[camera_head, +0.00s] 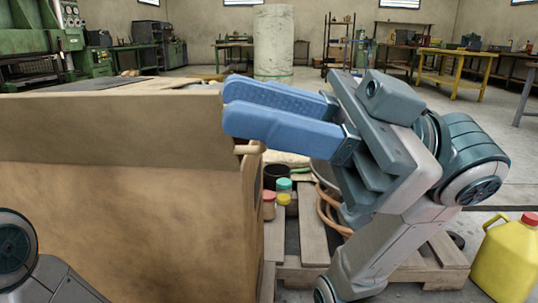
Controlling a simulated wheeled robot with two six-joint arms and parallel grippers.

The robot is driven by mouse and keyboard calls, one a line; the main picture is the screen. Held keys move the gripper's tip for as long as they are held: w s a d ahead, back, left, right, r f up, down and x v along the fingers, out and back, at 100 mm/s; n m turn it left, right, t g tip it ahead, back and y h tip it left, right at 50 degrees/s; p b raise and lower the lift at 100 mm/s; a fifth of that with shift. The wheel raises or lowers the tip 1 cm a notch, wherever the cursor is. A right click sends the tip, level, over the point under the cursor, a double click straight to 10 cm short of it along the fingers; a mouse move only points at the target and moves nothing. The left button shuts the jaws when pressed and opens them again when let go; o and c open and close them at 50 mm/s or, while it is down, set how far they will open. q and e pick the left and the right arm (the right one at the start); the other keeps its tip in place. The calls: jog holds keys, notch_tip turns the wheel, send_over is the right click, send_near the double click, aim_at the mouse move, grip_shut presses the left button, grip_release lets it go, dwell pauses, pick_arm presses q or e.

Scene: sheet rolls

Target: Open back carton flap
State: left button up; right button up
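The large brown carton (120,230) fills the left half of the head view. A long flap (110,130) hangs folded outward along its near top edge. Another brown panel (251,215) stands along its right side. Only a thin strip of the top shows, so I cannot make out the back flap clearly. My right gripper (227,105) points left, its blue fingertips by the carton's top right corner. The fingers overlap in this view, so their gap and any contact with the carton cannot be told. My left gripper is out of view; only part of that arm shows at lower left.
A wooden pallet (308,232) lies right of the carton, with small coloured-lid jars (283,191) and a brown hose on or near it. A yellow jug (506,262) stands at the far right. Open floor, a pale cylinder (273,42) and workbenches lie behind.

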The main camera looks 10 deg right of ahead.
jog(key=shift+s+a+b, duration=0.1)
jog(key=shift+s+b, duration=0.35)
jog(key=shift+s, duration=0.05)
jog(key=shift+r, duration=0.1)
